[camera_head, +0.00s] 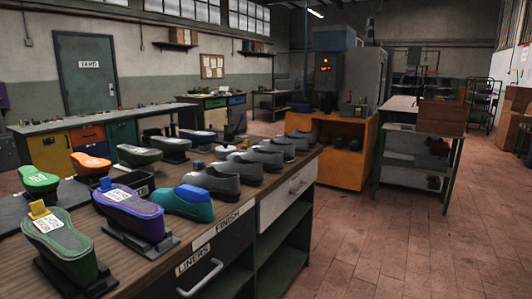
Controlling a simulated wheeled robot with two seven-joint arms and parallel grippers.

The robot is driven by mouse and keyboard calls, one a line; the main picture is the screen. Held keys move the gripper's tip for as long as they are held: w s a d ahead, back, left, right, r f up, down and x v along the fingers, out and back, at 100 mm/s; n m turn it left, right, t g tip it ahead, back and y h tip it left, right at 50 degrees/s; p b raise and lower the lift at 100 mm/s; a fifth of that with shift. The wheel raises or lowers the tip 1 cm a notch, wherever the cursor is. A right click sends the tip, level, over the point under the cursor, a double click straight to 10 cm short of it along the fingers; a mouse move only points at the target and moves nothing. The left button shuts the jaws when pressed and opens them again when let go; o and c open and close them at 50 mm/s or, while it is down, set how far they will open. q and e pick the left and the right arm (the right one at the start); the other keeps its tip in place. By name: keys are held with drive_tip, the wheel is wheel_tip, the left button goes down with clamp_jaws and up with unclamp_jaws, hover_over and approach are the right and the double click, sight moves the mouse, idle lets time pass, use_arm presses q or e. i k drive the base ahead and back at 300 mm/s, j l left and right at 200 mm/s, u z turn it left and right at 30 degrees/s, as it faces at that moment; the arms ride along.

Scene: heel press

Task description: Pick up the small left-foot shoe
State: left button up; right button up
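Neither of my grippers is in view. Several shoes stand on a wooden workbench (150,266) in front of me. At the left, shoes sit sole-up on dark stands: a dark green one (75,245), a purple one (138,218), a bright green one (38,180), an orange one (92,165) and a green one (138,155) farther back. White labels lie on some soles, too small to read. A teal and blue shoe (185,203) stands upright near the front edge. Grey shoes (215,181) stand in a row behind it. I cannot tell which shoe is the small left-foot one.
A dark bin (135,180) stands among the sole-up shoes. The bench front has drawers marked LINERS (192,261) and FINISH (228,220). An orange cabinet (345,160) and a machine (335,75) stand behind. Brick floor (400,250) at the right is clear.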

sight(288, 149)
drive_tip(key=i+l+u, duration=0.2)
drive_tip(key=i+l, duration=0.2)
drive_tip(key=i+l+u, duration=0.25)
drive_tip(key=i+l, duration=0.15)
drive_tip(key=i+l+u, duration=0.2)
drive_tip(key=l, duration=0.35)
drive_tip(key=i, duration=0.1)
